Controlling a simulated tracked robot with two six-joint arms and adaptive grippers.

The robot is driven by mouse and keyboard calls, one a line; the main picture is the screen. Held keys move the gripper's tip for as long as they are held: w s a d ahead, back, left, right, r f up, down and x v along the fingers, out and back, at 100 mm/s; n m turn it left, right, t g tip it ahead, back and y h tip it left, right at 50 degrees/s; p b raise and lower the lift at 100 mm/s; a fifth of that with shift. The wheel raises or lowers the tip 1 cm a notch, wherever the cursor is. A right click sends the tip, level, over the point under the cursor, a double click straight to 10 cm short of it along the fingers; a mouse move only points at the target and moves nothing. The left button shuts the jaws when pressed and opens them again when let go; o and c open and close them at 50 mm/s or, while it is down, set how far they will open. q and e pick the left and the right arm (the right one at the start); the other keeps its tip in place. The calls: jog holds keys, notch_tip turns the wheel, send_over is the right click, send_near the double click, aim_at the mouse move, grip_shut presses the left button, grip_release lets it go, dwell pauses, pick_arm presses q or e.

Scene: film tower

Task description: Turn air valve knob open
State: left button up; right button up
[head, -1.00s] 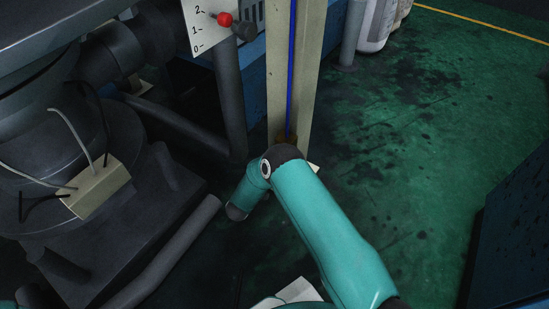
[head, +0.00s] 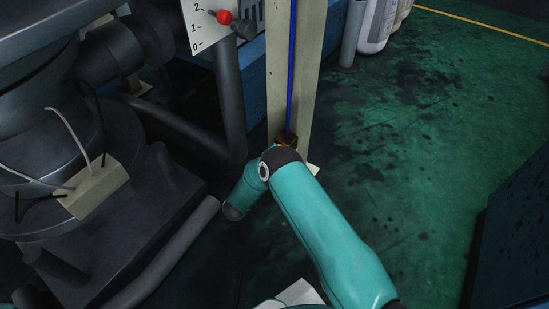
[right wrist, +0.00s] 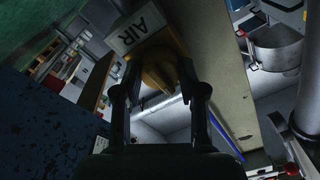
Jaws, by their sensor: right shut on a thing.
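The yellow air valve knob (right wrist: 158,72) is between the two fingers of my right gripper (right wrist: 160,92) in the right wrist view. The fingers are shut on it, one on either side. A white AIR label (right wrist: 135,27) is beside the knob on the yellow valve body. In the head view a brownish-yellow bit of the valve (head: 287,141) shows low on the cream post (head: 304,90), just above my right arm's teal wrist. My arm hides the right gripper there. My left gripper is not in view.
A blue hose (head: 291,70) runs down the post to the valve. Dark machinery (head: 60,150) with pipes fills the left, and a red-knobbed lever (head: 225,17) is at top. Green floor (head: 410,130) is open to the right, up to a dark blue cabinet (head: 520,210).

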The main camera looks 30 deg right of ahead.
jog(key=shift+s+d+m, duration=0.3)
jog(key=shift+m, duration=0.1)
jog(key=o, duration=1.1)
jog(key=shift+o, duration=0.2)
jog(key=shift+w+a, duration=0.1)
jog(key=shift+a, duration=0.15)
jog(key=v, duration=1.1)
jog(key=shift+a, duration=0.35)
